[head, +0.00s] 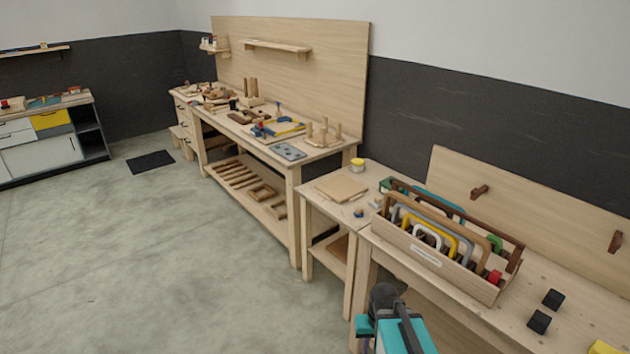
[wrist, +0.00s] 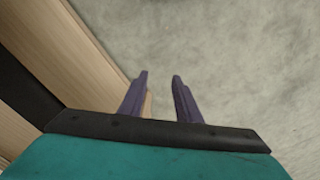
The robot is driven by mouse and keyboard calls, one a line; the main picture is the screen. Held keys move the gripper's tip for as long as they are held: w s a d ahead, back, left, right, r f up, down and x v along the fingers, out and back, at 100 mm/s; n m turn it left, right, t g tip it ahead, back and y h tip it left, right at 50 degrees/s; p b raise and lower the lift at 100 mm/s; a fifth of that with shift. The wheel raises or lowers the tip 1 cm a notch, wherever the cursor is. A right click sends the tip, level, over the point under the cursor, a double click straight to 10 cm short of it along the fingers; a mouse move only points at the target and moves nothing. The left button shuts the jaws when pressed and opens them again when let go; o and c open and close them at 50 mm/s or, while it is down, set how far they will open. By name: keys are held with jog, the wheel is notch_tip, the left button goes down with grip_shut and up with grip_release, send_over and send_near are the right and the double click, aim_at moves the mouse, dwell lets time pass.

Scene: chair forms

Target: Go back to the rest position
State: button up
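My gripper (wrist: 159,85) shows in the wrist view with its two purple fingers apart and nothing between them. Grey concrete floor (wrist: 240,60) lies beyond the fingers, and a pale wooden bench edge (wrist: 75,45) runs along the left. In the head view, part of my teal and black arm shows at the bottom, in front of the near bench; the fingers cannot be made out there.
A wooden crate (head: 425,256) with several coloured handles stands on the near bench at right. Two black blocks (head: 539,321) (head: 553,299) lie beside it. A long workbench (head: 294,175) with tools stands behind. The floor (head: 150,250) at left is clear, with a dark mat (head: 150,161).

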jog(key=s+f+g+b, duration=0.3)
jog(key=s+f+b, duration=0.3)
jog(key=s+f, duration=0.7)
jog(key=s+f+g+b, duration=0.2)
jog(key=s+f+b, duration=0.4)
jog(key=s+f, duration=0.7)
notch_tip(320, 180, down, 5)
jog(key=shift+a+r+g+b, duration=0.1)
jog(key=shift+a+g+b, duration=0.2)
jog(key=shift+g, duration=0.1)
jog(key=shift+d, duration=0.15)
